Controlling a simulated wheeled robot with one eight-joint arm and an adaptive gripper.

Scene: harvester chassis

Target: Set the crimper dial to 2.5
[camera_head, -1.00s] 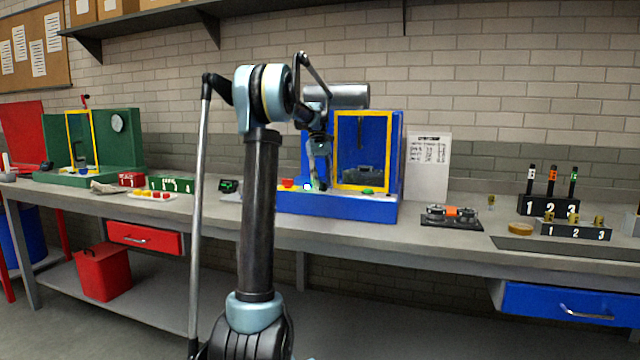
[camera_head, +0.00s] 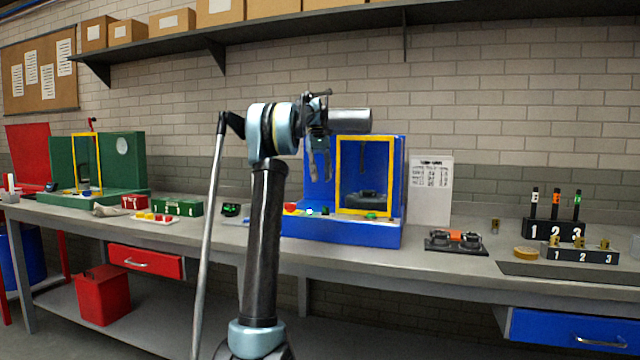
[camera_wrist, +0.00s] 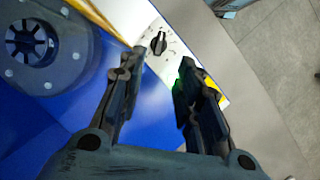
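The crimper is a blue machine (camera_head: 340,232) with a yellow-framed opening (camera_head: 338,180) on the bench. In the wrist view its dial (camera_wrist: 158,42) is a black knob on a white plate with small marks around it; the setting is too small to read. My gripper (camera_head: 320,176) hangs in front of the machine, above its front ledge. In the wrist view my gripper (camera_wrist: 155,72) is open and empty, and the dial shows beyond the gap between the fingertips, apart from them. A green button (camera_wrist: 178,82) is partly hidden by the right finger.
A red button (camera_head: 290,207) is on the machine's ledge at left. A dark fixture with an orange part (camera_head: 456,239) and a printed sheet (camera_head: 430,188) are to the right. A green machine (camera_head: 124,162) stands far left. A dark round socket (camera_wrist: 32,40) shows at the wrist view's upper left.

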